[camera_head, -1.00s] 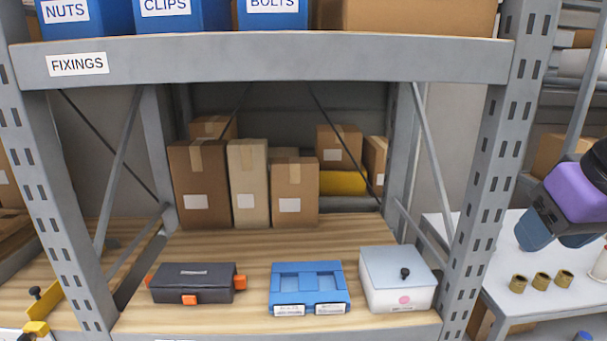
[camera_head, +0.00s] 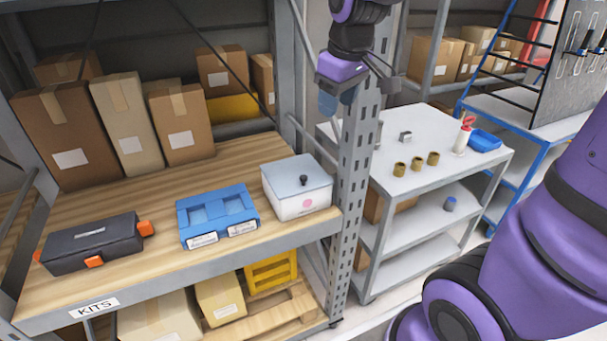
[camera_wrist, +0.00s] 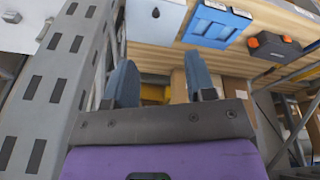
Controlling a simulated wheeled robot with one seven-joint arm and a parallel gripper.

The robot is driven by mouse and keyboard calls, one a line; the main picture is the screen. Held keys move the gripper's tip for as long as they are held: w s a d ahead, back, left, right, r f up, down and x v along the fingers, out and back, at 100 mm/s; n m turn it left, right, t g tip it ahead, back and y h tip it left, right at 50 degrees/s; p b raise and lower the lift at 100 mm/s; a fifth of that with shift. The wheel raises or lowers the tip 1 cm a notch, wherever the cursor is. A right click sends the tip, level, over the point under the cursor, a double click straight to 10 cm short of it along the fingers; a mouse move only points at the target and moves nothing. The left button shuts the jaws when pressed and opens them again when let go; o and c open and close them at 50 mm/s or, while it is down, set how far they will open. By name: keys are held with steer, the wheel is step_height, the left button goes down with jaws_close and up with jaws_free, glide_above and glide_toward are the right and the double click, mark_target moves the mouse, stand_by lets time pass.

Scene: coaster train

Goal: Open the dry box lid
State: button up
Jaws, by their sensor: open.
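The white box with a pale grey-blue lid (camera_head: 297,178), which looks like the dry box, stands at the right end of the wooden shelf. Its lid is shut, with a black knob (camera_head: 303,180) on top and a pink dot on the front. My gripper (camera_head: 338,102) is open and empty, fingers down, above and to the right of the box, close to the grey shelf upright. In the wrist view both blue fingers (camera_wrist: 160,86) are apart with nothing between them. The white box (camera_wrist: 152,24) shows there at the top edge, beyond the fingers.
A blue case (camera_head: 217,215) and a dark case with orange latches (camera_head: 92,243) lie left of the box. Cardboard boxes (camera_head: 180,125) stand behind. The perforated upright (camera_head: 352,190) rises just right of the box. A grey cart (camera_head: 440,165) with brass rings is farther right.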

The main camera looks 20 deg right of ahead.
steer(key=w+f+n+g, duration=0.2)
steer(key=w+f, duration=0.6)
steer(key=n, duration=0.2)
glide_above(304, 176)
step_height(304, 176, down, 8)
steer(key=shift+g, duration=0.3)
step_height(304, 176, down, 11)
steer(key=shift+s+a+r, duration=0.1)
steer(key=shift+c, duration=0.2)
jaws_close()
